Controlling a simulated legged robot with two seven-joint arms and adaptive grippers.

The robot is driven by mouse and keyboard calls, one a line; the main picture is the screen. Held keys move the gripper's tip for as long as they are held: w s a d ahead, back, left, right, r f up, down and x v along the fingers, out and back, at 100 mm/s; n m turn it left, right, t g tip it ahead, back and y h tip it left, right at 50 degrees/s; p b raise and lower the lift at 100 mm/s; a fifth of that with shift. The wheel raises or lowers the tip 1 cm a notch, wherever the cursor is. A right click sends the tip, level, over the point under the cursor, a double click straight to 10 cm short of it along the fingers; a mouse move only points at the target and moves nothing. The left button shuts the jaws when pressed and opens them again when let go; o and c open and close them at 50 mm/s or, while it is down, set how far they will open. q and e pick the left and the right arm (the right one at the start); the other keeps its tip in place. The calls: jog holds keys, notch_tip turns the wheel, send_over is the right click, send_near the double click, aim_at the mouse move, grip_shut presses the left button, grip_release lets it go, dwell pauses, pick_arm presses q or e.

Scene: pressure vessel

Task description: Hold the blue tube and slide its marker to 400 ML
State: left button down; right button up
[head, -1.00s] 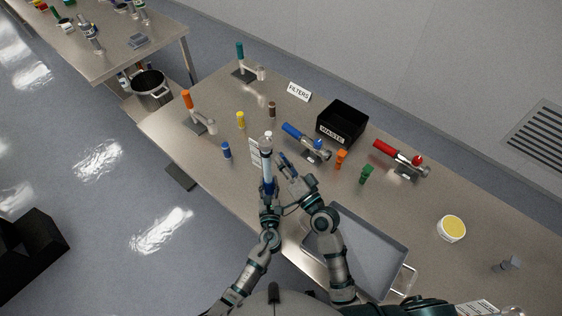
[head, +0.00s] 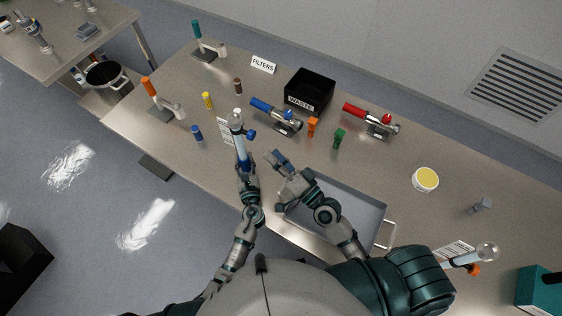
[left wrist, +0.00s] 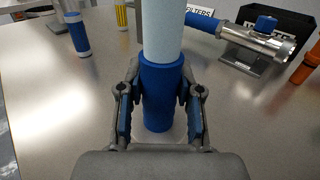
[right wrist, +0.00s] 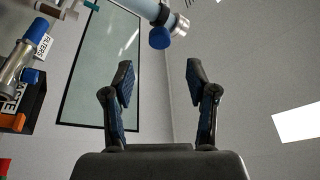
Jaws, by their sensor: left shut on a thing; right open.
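The blue tube (head: 239,138) stands roughly upright in my left gripper (head: 244,165), with a pale upper body and a blue lower end. In the left wrist view, my left gripper (left wrist: 160,92) is shut on the blue lower part of the tube (left wrist: 160,75). Its blue marker (head: 250,134) sticks out to the right of the tube's upper part. The marker (right wrist: 159,38) and tube end (right wrist: 180,24) also show at the top of the right wrist view. My right gripper (head: 278,158) is open and empty, apart from the tube, to its right. The scale is unreadable.
A black waste bin (head: 309,92), blue valve (head: 277,115) and red valve (head: 371,119) stand farther back. A grey tray (head: 350,205) is at the front. Another tube (head: 462,261) with an orange marker is at the right.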

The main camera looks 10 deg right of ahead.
jog(key=shift+v, duration=1.55)
jog(key=shift+w, duration=0.1)
pick_arm(q)
jog(key=c, duration=0.7)
grip_release()
jog(key=s, duration=1.1)
jog(key=shift+s+a, duration=0.15)
jog(key=shift+s, duration=0.25)
jog(key=shift+f, duration=0.1)
